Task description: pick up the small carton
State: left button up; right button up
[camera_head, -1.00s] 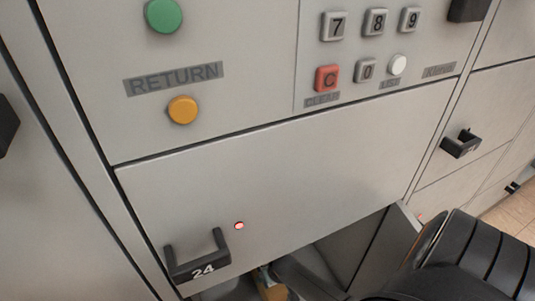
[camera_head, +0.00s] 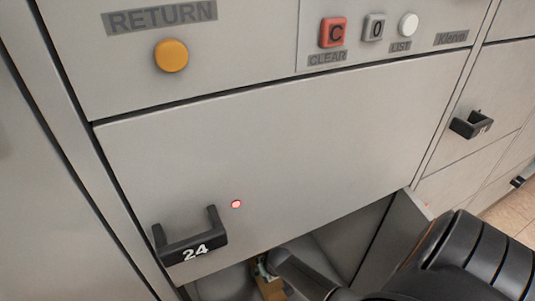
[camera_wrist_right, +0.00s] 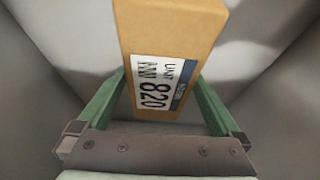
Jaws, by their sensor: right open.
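The small carton (camera_wrist_right: 170,45) is an orange-brown box with a white label reading "UNIT 820" in the right wrist view. It stands inside a grey-walled compartment. My right gripper (camera_wrist_right: 157,78) is open, with one green finger at each side of the carton's near end. I cannot tell whether the fingers touch it. In the head view, a small part of the carton (camera_head: 271,288) shows below the door marked 24, at the bottom edge, partly hidden by my right arm. My left gripper is not in view.
Door 24 (camera_head: 260,150) has a black handle (camera_head: 190,240) and a lit red light (camera_head: 236,204). The compartment opening lies below its lower edge. A yellow button (camera_head: 171,55) and a keypad (camera_head: 355,31) are above. Grey walls (camera_wrist_right: 60,40) stand close around the gripper.

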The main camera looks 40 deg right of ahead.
jog(key=shift+f, duration=0.25)
dwell(0.3)
jog(key=shift+c, duration=0.4)
grip_shut()
dwell(0.3)
